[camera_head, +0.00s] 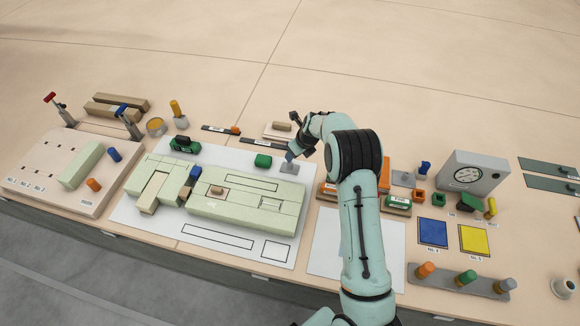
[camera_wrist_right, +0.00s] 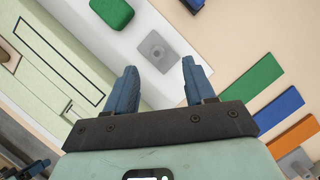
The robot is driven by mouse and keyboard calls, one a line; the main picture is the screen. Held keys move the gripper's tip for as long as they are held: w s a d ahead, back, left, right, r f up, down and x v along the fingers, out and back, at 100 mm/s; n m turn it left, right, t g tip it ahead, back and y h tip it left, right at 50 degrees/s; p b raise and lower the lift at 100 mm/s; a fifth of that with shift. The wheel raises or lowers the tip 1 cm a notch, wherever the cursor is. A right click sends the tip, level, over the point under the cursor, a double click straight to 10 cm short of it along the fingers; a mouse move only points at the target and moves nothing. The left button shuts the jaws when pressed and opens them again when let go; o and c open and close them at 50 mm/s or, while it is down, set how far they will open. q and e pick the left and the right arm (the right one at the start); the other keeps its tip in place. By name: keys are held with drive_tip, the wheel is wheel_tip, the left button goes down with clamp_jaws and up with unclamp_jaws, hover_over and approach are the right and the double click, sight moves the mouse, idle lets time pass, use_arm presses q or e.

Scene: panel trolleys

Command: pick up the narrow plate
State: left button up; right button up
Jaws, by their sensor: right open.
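A small flat grey plate (camera_head: 289,168) with a round mark in its middle lies on the white sheet. It also shows in the right wrist view (camera_wrist_right: 160,48), just beyond my fingertips. It looks nearly square, and I cannot tell whether it is the narrow plate. Long flat pieces in green (camera_wrist_right: 251,86), blue (camera_wrist_right: 278,110) and orange (camera_wrist_right: 292,139) lie to the right in the wrist view. My right gripper (camera_head: 290,156) is open and empty near the grey plate; its two blue fingers (camera_wrist_right: 159,66) stand apart. My left gripper is out of view.
A green block (camera_head: 263,161) lies left of the grey plate. The large pale green panel (camera_head: 245,222) lies in front. A dial box (camera_head: 474,173) and a peg rail (camera_head: 450,281) stand at the right.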

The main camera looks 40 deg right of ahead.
sight(291, 164)
drive_tip(key=x, duration=0.2)
drive_tip(key=shift+w+f, duration=0.2)
drive_tip(key=shift+f, duration=0.15)
drive_tip(key=f, duration=0.4)
drive_tip(key=shift+w+a+f, duration=0.1)
drive_tip(key=shift+w+a, duration=0.25)
drive_tip(key=shift+a, duration=0.05)
drive_tip(key=shift+w+f, duration=0.25)
drive_tip(key=shift+f, duration=0.15)
clamp_jaws()
